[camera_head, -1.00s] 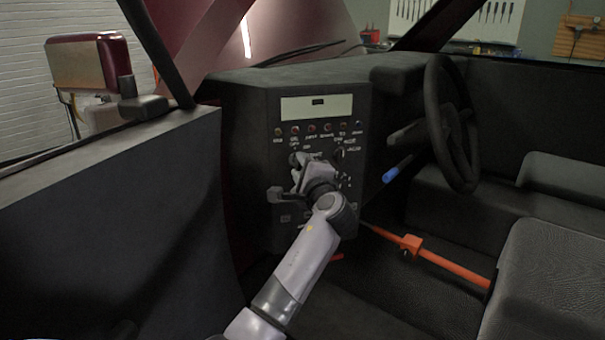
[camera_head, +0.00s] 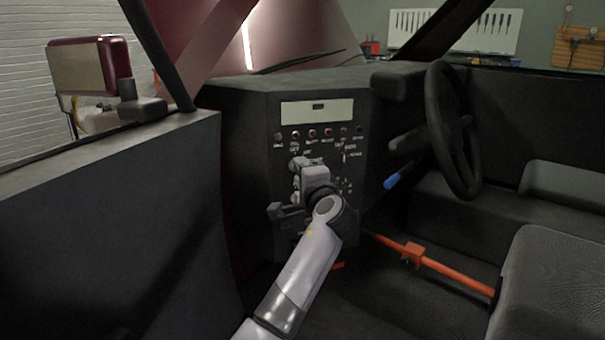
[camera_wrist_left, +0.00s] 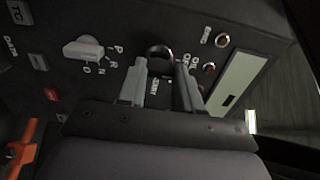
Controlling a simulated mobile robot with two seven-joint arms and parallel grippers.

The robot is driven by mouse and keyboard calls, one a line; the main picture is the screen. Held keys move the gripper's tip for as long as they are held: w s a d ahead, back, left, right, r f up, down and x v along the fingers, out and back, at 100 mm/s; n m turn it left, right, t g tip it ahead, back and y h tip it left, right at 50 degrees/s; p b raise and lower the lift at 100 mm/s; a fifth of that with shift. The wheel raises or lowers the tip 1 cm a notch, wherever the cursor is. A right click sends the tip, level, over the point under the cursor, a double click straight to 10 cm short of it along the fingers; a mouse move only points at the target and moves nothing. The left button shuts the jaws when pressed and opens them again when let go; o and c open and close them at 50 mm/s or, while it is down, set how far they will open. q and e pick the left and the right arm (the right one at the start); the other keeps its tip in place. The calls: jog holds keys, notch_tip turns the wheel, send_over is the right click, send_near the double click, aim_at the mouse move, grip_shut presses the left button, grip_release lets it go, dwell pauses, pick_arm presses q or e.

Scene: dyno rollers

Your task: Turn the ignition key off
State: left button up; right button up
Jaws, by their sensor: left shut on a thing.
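My left arm comes up from the bottom middle of the head view. My left gripper (camera_head: 306,163) is at the dark control panel (camera_head: 335,222) and hides part of it. In the left wrist view, the two grey fingers of my left gripper (camera_wrist_left: 162,72) sit on either side of a dark round ignition switch (camera_wrist_left: 160,55) with a shiny rim. They are shut on the ignition key there; the key itself is largely hidden and its angle cannot be told. My right gripper is not in view.
A grey gear selector knob (camera_wrist_left: 85,48) is beside the fingers. Several small lights (camera_head: 312,133) line the panel under a pale display (camera_head: 317,109). The steering wheel (camera_head: 440,130), a blue handle (camera_head: 395,180) and an orange bar (camera_head: 450,266) lie to the right. The door (camera_head: 110,220) is at left.

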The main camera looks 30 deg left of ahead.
pick_arm(q)
jog(key=o, duration=1)
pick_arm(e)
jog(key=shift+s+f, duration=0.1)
pick_arm(q)
jog(key=shift+o, duration=0.2)
jog(key=v, duration=0.7)
jog(key=shift+d+p, duration=0.15)
jog(key=shift+p, duration=0.25)
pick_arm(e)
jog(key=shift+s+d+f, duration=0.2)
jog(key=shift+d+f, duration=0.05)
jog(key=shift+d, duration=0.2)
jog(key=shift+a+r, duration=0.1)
